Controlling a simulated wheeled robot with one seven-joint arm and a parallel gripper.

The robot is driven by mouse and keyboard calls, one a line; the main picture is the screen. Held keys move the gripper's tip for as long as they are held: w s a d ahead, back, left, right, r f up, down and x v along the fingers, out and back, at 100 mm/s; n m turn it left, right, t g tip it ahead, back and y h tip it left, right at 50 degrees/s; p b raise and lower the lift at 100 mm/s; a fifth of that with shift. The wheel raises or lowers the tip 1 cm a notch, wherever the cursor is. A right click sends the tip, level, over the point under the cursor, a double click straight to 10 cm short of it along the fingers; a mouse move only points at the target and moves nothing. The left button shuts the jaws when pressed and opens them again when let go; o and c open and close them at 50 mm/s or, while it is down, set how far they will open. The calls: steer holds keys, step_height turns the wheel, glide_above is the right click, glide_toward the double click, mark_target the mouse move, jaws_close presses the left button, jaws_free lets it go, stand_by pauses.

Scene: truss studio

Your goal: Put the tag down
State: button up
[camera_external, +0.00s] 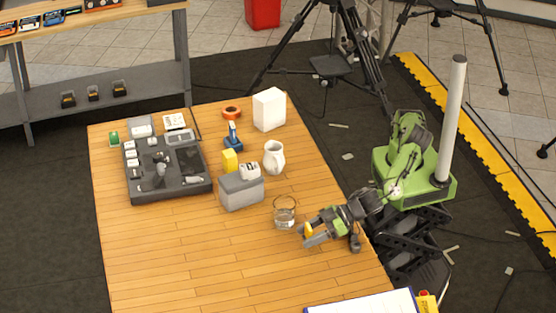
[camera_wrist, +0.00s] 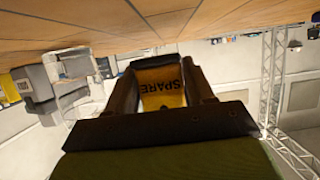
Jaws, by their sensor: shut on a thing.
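A yellow tag (camera_wrist: 162,86) with the dark word SPARE sits between the two dark fingers of my gripper (camera_wrist: 160,82) in the wrist view. The gripper is shut on it. In the external view my gripper (camera_external: 312,236) is over the right part of the wooden table (camera_external: 210,270), just right of a clear glass beaker (camera_external: 285,214). A small yellow part of the tag (camera_external: 308,229) shows there by the fingers. How high the tag is above the tabletop is hard to tell.
A grey box (camera_external: 241,192), a white jug (camera_external: 274,158) and a white carton (camera_external: 269,109) stand behind the beaker. A dark equipment case (camera_external: 170,190) lies at the left. A clipboard or paper (camera_external: 365,304) lies at the front right edge. The front middle of the table is clear.

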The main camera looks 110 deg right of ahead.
steer(key=shift+s+d+f+b, duration=0.15)
steer(key=shift+s+f+b, duration=0.05)
steer(key=shift+f+b, duration=0.55)
steer(key=o, duration=1)
steer(key=shift+f, duration=0.1)
steer(key=shift+s+a+r+p, duration=0.1)
steer(key=shift+s+r+p, duration=0.1)
steer(key=shift+r+p, duration=0.3)
steer(key=shift+s+a+r+p, duration=0.1)
steer(key=shift+s+r+p, duration=0.05)
steer(key=shift+r+p, duration=0.25)
steer(key=v, duration=1.1)
steer(key=shift+r, duration=0.2)
steer(key=shift+w, duration=0.1)
